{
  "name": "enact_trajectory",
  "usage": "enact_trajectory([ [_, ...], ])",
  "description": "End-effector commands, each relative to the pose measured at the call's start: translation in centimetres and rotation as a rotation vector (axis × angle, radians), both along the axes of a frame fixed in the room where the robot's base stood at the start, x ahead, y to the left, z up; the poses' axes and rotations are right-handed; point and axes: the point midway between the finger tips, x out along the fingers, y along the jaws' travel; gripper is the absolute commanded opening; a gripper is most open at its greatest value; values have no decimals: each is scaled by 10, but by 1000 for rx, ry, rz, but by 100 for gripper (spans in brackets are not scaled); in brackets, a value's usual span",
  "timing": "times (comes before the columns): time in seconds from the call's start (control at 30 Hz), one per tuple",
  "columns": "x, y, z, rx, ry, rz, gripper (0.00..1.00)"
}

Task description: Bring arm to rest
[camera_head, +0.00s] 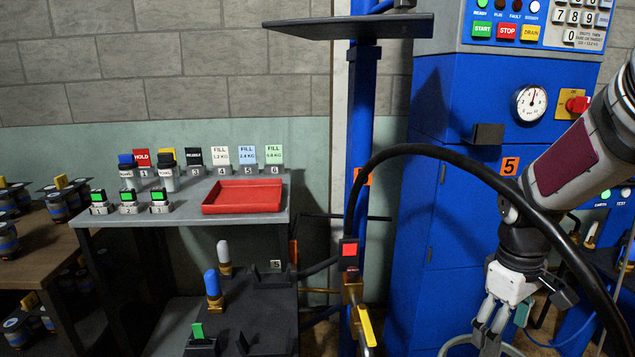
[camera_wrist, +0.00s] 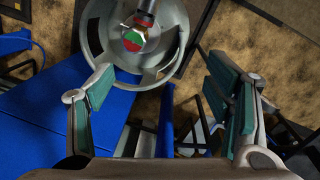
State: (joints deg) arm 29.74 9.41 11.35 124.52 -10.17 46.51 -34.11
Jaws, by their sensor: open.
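My arm comes in from the right side of the head view and hangs down, with a black cable looping beside it. My gripper (camera_head: 488,338) points down in front of the blue machine (camera_head: 440,200), low in the picture. In the wrist view my gripper (camera_wrist: 160,85) is open, its green-padded fingers wide apart with nothing between them. Beyond the fingers is a grey round ring-shaped part (camera_wrist: 180,65) with a red and green piece (camera_wrist: 134,38) at its middle. I cannot tell whether it is near the fingers.
A grey bench (camera_head: 190,222) at left holds a red tray (camera_head: 243,197), jars, number cards and green-topped blocks. A blue post (camera_head: 362,110) carries a dark shelf (camera_head: 347,27). A yellow-handled valve (camera_head: 366,325) stands left of my gripper.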

Motion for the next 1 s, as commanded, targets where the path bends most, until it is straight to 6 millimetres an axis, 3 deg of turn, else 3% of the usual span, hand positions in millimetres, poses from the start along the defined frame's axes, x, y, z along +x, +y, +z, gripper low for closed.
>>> enact_trajectory([
  [0.1,-28,29,36,-25,-17,-57,72],
  [0.4,-113,90,91,-24,-63,-219,72],
  [0.6,-171,119,105,13,-87,-308,72],
  [1.0,-243,145,103,94,-102,-401,72],
])
